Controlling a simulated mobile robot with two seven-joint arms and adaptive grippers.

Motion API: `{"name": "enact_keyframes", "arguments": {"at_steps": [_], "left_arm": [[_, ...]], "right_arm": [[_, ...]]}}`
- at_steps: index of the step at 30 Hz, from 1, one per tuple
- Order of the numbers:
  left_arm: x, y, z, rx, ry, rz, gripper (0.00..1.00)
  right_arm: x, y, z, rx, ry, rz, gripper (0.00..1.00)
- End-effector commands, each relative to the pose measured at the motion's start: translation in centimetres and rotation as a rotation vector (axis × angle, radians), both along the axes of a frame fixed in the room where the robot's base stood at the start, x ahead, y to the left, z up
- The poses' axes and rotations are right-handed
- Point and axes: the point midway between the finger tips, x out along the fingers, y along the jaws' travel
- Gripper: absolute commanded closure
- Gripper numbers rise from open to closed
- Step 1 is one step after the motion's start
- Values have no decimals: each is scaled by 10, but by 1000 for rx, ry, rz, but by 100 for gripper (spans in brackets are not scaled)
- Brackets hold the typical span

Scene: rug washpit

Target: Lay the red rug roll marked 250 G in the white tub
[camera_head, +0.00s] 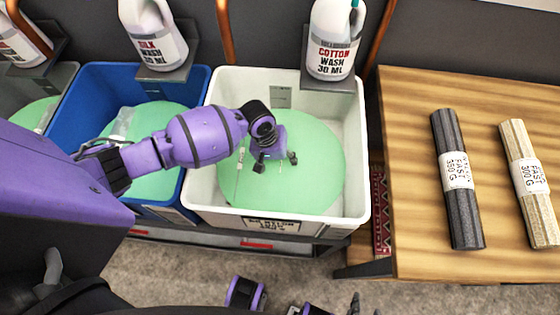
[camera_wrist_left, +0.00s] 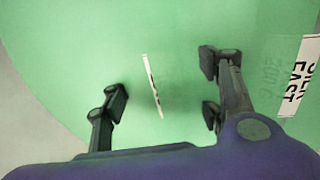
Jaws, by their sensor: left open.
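The white tub (camera_head: 357,180) stands in the middle of the head view, filled with green liquid (camera_head: 315,165). My left gripper (camera_head: 276,163) is over the tub, pointing down. I cannot make out a red roll there. Dark fingers of my right gripper (camera_head: 354,304) show at the bottom edge, mostly cut off.
A thin marked white stick (camera_head: 240,172) is in the tub. A blue tub (camera_head: 85,90) adjoins at left. Bottles (camera_head: 335,40) stand on ledges behind. A wooden table (camera_head: 410,160) at right bears a charcoal roll (camera_head: 447,130) and a cream roll (camera_head: 522,150). A red patterned textile (camera_head: 380,215) shows between tub and table.

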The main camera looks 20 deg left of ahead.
Motion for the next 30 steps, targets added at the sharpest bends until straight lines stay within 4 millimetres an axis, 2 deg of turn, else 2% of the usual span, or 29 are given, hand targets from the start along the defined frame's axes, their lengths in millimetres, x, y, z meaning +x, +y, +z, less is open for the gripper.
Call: {"name": "enact_keyframes", "arguments": {"at_steps": [5,12,18,22,30], "left_arm": [[0,6,26,0,-4,-1,43],[-4,17,77,0,-5,-2,43],[-5,23,106,0,-3,0,43],[-7,24,114,-1,-1,-1,43],[-7,25,115,-1,-1,-1,43]], "right_arm": [[2,0,1,0,-4,1,60],[3,0,1,0,-6,1,60],[3,0,2,-1,-7,2,60],[3,0,2,-1,-7,2,60],[3,0,2,-1,-7,2,60]]}}
